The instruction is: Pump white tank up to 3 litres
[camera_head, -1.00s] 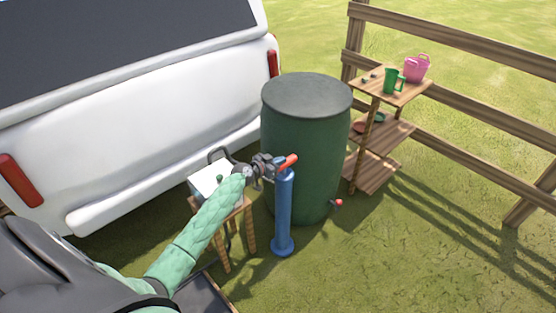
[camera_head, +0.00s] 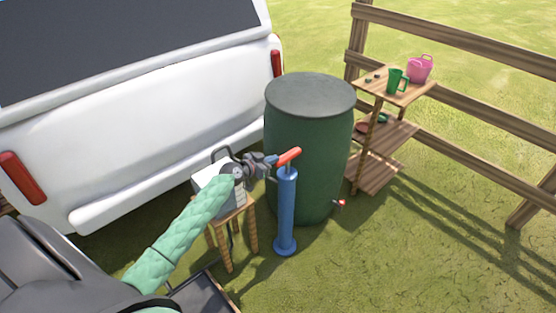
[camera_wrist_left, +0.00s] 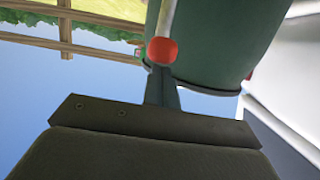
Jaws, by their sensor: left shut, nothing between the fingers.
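The pump is an upright blue cylinder (camera_head: 286,215) on the grass, with a red-orange handle (camera_head: 290,155) above its top on a short rod. The white tank (camera_head: 206,194) stands on a small wooden stool left of the pump; my left forearm hides part of it. My left gripper (camera_head: 272,161) is shut and empty, at the left end of the handle. In the left wrist view the round red handle end (camera_wrist_left: 162,50) appears just beyond the fingers (camera_wrist_left: 162,85); I cannot tell whether they touch. My right gripper is out of view. No level reading is legible.
A large green barrel (camera_head: 305,135) with a small red tap stands close behind the pump. A white vehicle (camera_head: 150,130) is behind the stool. A wooden shelf (camera_head: 378,168) with a green jug and pink basket stands by the fence. Grass at the right is open.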

